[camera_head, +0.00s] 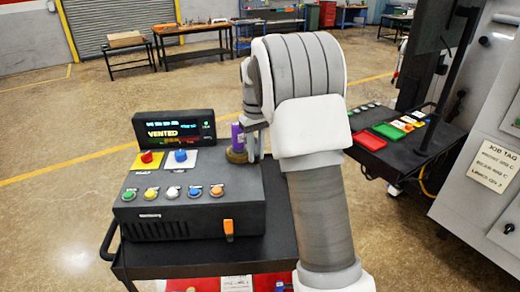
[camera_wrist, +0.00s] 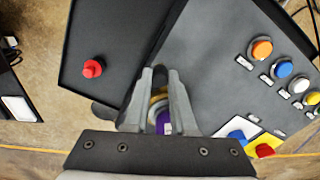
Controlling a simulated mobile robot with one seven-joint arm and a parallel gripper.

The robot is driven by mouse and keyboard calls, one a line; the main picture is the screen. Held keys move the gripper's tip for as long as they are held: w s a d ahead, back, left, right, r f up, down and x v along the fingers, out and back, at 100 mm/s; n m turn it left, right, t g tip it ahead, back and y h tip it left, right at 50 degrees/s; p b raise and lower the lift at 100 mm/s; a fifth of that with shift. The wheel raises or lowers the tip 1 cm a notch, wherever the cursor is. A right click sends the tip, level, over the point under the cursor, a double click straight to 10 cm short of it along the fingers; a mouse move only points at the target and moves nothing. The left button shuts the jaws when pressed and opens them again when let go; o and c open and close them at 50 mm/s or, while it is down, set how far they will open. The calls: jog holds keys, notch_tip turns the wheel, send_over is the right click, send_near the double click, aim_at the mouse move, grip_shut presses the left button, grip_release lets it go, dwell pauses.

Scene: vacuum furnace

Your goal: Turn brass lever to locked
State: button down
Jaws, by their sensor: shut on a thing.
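A brass-coloured fitting with a purple part, which I take for the brass lever (camera_head: 236,155), stands at the back right of the grey control box. In the wrist view the brass and purple lever (camera_wrist: 163,126) shows between the fingers. My gripper (camera_head: 249,145) points down at it, and its fingers (camera_wrist: 160,95) are closed around it. The fingers hide much of the lever, so I cannot tell its exact angle or any lock marking. A display (camera_head: 174,129) behind the box reads "VENTED".
The grey control box (camera_head: 190,212) carries a red knob (camera_head: 147,157), a blue knob (camera_head: 181,155) and a row of coloured buttons, close to the gripper. It sits on a black cart. In the wrist view a red knob (camera_wrist: 93,68) stands on the black surface. The furnace cabinet is at right.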

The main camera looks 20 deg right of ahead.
aim_at(244, 172)
jog(key=a+m, duration=0.2)
jog(key=m, duration=0.1)
jog(key=shift+s+a, duration=0.1)
jog(key=shift+s, duration=0.15)
jog(key=shift+a+m, duration=0.4)
jog(key=shift+m, duration=0.4)
jog(key=shift+a+m, duration=0.4)
jog(key=shift+m, duration=0.4)
jog(key=c, duration=0.7)
grip_release()
jog(key=shift+c, duration=0.2)
jog(key=shift+r, duration=0.1)
notch_tip(244, 172, up, 17)
jog(key=shift+r+p, duration=0.15)
jog(key=shift+p, duration=0.2)
jog(key=shift+s, duration=0.1)
